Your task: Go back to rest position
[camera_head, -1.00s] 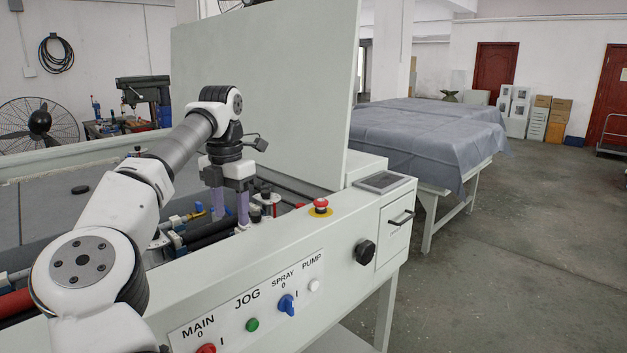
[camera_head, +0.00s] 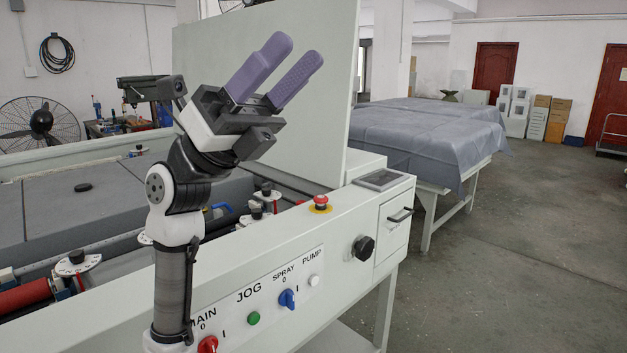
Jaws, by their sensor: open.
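My gripper (camera_head: 281,72) is raised in front of the machine's upright lid panel. Its two purple fingers point up and to the right, with a gap between them. It is open and nothing shows between the fingers. My arm rises from the bottom of the view, in front of the plate processor (camera_head: 338,232). The gripper is apart from the machine's controls, and my arm hides part of the machine's inside and the left end of the control panel.
The front panel has a red MAIN knob (camera_head: 208,345), a green JOG button (camera_head: 253,318), a blue SPRAY knob (camera_head: 287,298) and a white PUMP button (camera_head: 314,281). A red emergency button (camera_head: 320,202) sits on top. A covered table (camera_head: 430,145) stands behind; floor at right is clear.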

